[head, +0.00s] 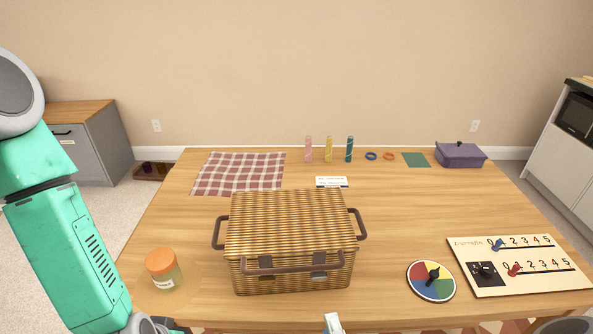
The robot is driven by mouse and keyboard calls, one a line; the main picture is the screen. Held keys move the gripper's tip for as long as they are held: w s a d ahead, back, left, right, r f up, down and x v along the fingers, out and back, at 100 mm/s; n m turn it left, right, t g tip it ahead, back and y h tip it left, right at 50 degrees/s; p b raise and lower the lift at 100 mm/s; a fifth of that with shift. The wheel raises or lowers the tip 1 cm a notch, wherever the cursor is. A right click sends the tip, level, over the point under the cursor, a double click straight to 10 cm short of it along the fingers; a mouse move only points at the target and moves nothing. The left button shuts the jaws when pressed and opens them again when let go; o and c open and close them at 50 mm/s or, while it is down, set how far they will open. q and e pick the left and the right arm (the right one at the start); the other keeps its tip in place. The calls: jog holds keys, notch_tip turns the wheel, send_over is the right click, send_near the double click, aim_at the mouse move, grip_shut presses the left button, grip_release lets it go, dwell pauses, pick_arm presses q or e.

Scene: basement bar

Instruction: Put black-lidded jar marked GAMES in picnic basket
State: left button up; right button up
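The wicker picnic basket (290,225) stands at the front middle of the table, its lid down, with brown handles at both sides and across the front. A jar with an orange lid (161,262) and a white label stands left of it; the label is too small to read. I see no black-lidded jar. Only a small pale tip of my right gripper (333,323) shows at the bottom edge, in front of the basket; its opening is hidden. My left arm comes down at the left, and its gripper is out of view below.
On the wooden table (400,215) lie a checkered cloth (240,173), a colour spinner (431,281) and a score board (520,266). Several small bottles, rings, a green square and a purple lidded box (461,155) stand along the back.

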jog(key=w+m+h, duration=0.1)
jog(key=w, duration=1)
jog(key=shift+w+d+t, duration=0.3)
jog(key=shift+d+r, duration=0.1)
grip_shut()
notch_tip(320, 180, up, 6)
jog(key=w+g, duration=0.1)
jog(key=shift+r+h, duration=0.15)
jog(key=shift+h, duration=0.15)
jog(key=shift+r, duration=0.1)
